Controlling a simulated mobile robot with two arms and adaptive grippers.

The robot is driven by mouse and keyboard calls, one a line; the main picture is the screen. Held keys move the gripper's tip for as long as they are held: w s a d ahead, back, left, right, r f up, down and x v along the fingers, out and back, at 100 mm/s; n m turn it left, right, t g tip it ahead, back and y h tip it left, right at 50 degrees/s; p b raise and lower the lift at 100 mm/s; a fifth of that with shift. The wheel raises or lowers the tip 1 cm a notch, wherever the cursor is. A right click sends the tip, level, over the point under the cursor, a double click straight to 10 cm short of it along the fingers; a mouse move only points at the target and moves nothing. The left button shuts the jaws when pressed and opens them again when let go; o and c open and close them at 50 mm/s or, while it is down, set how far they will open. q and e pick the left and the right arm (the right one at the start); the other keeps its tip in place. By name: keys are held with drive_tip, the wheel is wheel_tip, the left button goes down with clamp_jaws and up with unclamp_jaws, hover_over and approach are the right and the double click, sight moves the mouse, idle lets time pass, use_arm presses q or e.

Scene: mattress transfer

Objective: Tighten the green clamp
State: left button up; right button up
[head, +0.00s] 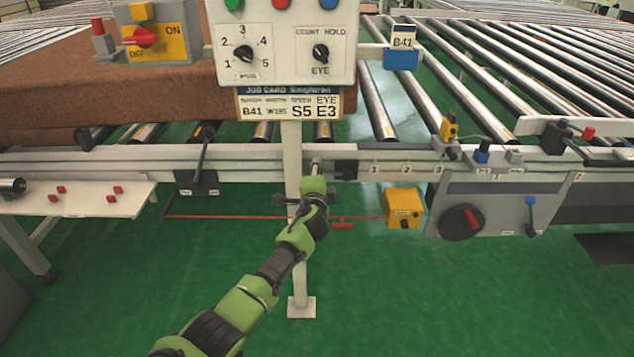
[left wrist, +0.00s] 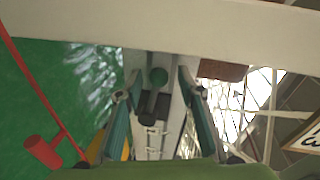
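In the head view my left gripper (head: 315,183) is at the front rail, just right of the panel's white post, and my own arm hides the clamp. My right gripper is not in view.
The white post (head: 291,150) stands close to my left gripper. A red pull handle (head: 342,224) hangs on a line below the rail, left of a yellow box (head: 403,207). A black lever (head: 204,150) stands farther left on the rail.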

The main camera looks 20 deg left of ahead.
use_arm(q)
drive_tip(key=v, duration=1.1)
drive_tip(key=shift+s, duration=0.25)
drive_tip(key=shift+d, duration=0.1)
